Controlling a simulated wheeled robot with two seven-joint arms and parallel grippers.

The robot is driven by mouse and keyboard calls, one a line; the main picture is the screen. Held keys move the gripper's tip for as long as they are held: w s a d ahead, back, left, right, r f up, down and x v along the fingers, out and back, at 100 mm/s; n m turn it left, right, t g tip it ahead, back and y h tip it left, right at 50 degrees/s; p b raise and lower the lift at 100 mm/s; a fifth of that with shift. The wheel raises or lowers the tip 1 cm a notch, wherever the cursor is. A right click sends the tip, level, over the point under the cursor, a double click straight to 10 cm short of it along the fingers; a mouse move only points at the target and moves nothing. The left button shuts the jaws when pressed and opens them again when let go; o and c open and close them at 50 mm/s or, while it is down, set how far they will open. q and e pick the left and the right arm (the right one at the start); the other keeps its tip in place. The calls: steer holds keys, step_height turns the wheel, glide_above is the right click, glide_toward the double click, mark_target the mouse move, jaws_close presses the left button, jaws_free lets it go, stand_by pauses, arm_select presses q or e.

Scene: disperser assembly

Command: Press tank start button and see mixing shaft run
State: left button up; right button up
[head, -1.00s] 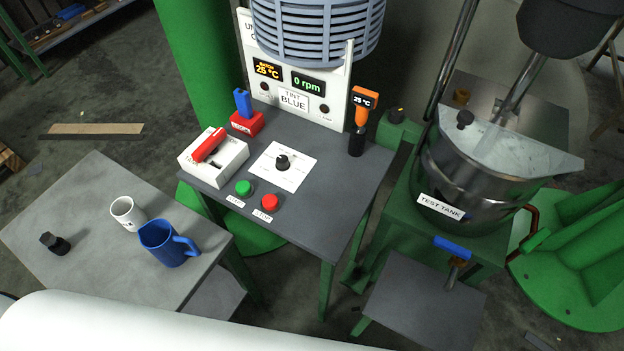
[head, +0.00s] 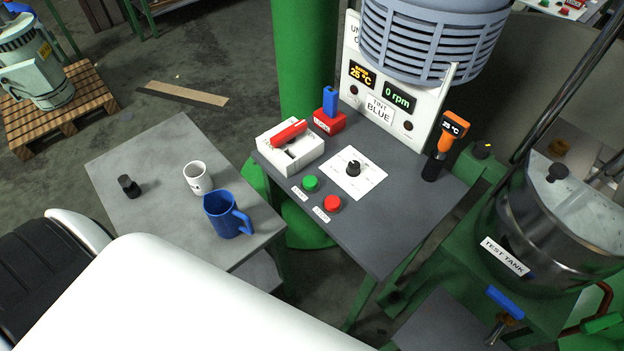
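The green button (head: 311,183) sits at the front of the dark control table (head: 400,225), left of the red button (head: 332,203); each has a small label in front of it, too small to read surely. A black knob (head: 353,168) stands on a white dial plate behind them. The upright panel (head: 372,85) reads 25 °C and 0 rpm. The test tank (head: 545,235), a steel vessel, is at the right; its shaft end is hidden. Neither gripper is in view; a white part of my own body fills the lower left.
A grey side table (head: 150,165) holds a white mug (head: 198,178), a blue jug (head: 227,214) and a black knob-like piece (head: 129,187). A white box with a red lever (head: 289,135), a red block with a blue handle (head: 330,110) and an orange thermometer (head: 449,135) stand on the control table.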

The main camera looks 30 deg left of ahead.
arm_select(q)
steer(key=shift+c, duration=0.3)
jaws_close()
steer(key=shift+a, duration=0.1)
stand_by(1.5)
